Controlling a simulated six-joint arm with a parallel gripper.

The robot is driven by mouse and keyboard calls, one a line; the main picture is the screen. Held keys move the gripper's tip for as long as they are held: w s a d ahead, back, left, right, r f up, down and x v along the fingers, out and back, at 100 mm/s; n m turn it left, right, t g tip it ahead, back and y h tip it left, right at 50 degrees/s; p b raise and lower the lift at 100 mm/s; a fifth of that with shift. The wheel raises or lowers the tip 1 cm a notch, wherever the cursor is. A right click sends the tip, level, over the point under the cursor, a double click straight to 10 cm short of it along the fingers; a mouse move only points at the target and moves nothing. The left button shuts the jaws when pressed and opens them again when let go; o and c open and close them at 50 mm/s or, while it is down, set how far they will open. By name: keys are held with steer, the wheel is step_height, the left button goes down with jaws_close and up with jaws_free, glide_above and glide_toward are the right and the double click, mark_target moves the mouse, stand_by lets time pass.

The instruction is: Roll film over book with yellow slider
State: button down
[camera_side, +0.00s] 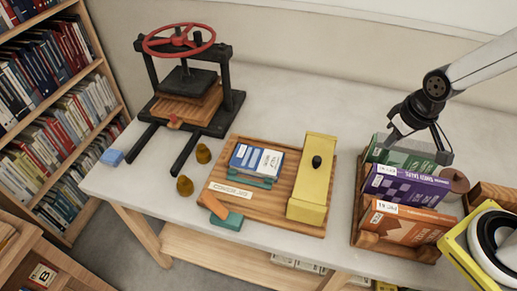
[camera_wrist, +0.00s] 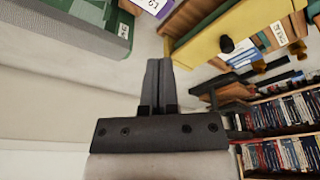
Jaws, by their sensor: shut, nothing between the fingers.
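The yellow slider (camera_side: 309,190) lies across the right part of a wooden board (camera_side: 270,206) and has a black knob (camera_side: 317,161) on top. In the wrist view the slider (camera_wrist: 205,42) and its knob (camera_wrist: 227,44) are at the upper right. A blue and white book (camera_side: 257,158) lies on the board left of the slider, on teal supports. I cannot make out a film. My gripper (camera_side: 446,158) is shut and empty above the book rack, right of the slider and apart from it. Its closed fingers show in the wrist view (camera_wrist: 158,68).
A wooden rack (camera_side: 368,239) holds green, purple and orange books below my gripper. A press with a red wheel (camera_side: 179,40) stands at the back left. Brass weights (camera_side: 203,153) stand left of the board. A yellow device (camera_side: 460,262) is at the right. The back of the table is clear.

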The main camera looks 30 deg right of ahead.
mark_target(318, 158)
stand_by(0.3)
steer(key=c, duration=0.5)
jaws_free()
steer(key=shift+w+a, duration=0.15)
steer(key=shift+w, duration=0.05)
steer(key=shift+c, duration=0.2)
steer(key=shift+o, duration=0.7)
steer(key=shift+w+a, duration=0.2)
steer(key=shift+w, duration=0.1)
steer(key=w+a+g, duration=0.1)
steer(key=w+a, duration=0.2)
steer(key=w+a+f, duration=0.1)
steer(key=w+a, duration=0.1)
steer(key=a, duration=0.2)
steer(key=w+a+g, duration=0.1)
steer(key=w+a, duration=0.2)
steer(key=shift+w+a+f+g, duration=0.3)
steer(key=shift+a, duration=0.05)
steer(key=shift+f, duration=3.9)
jaws_close()
